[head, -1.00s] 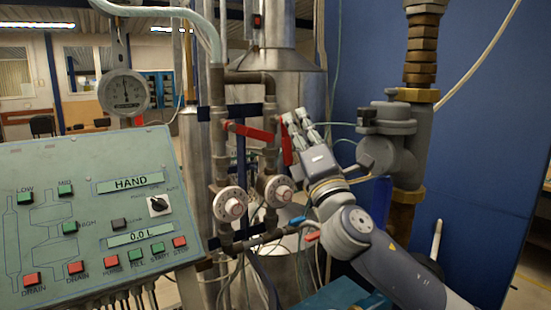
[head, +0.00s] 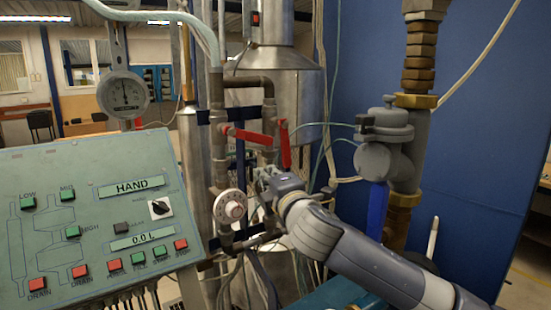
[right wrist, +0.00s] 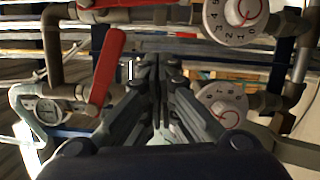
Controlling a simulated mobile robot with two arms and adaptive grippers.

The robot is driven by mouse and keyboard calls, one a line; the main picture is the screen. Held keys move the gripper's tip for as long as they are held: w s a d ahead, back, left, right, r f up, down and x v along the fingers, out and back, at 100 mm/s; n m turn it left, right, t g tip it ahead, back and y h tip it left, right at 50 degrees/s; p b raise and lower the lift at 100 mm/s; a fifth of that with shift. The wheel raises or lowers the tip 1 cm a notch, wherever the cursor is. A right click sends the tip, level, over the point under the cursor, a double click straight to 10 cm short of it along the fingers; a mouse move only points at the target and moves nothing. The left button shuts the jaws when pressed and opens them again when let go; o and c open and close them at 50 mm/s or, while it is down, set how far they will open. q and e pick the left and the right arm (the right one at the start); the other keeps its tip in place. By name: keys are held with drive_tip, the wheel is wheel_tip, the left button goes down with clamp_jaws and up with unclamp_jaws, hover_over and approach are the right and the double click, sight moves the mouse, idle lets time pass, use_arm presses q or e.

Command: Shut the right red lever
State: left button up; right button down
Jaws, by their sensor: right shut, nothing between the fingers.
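The right red lever (head: 285,146) stands near vertical on the right pipe in the head view. The left red lever (head: 250,136) lies almost horizontal, slanting a little down to the right. My right gripper (head: 263,178) is below the right lever, in front of the right pipe, and hides the right dial there. In the right wrist view the gripper (right wrist: 155,65) is shut and empty, its fingers pointing away between a red lever (right wrist: 106,75) at left and dials at right. I cannot tell which lever that is. My left gripper is out of view.
The left white dial (head: 230,207) sits on the left pipe. The control panel (head: 85,212) fills the lower left. A grey valve body (head: 385,145) on a thick pipe stands right of the levers, before a blue wall (head: 480,150). A gauge (head: 123,96) hangs at upper left.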

sight(285, 144)
drive_tip(key=w+d+p, duration=0.2)
drive_tip(key=w+p, duration=0.1)
drive_tip(key=w, duration=0.3)
drive_tip(key=shift+w+r+p, duration=0.2)
drive_tip(key=shift+r+p, duration=0.1)
drive_tip(key=shift+a, duration=0.15)
drive_tip(key=shift+w+d+f+n, duration=0.1)
drive_tip(key=shift+w+d+n, duration=0.05)
drive_tip(key=shift+d+n, duration=0.2)
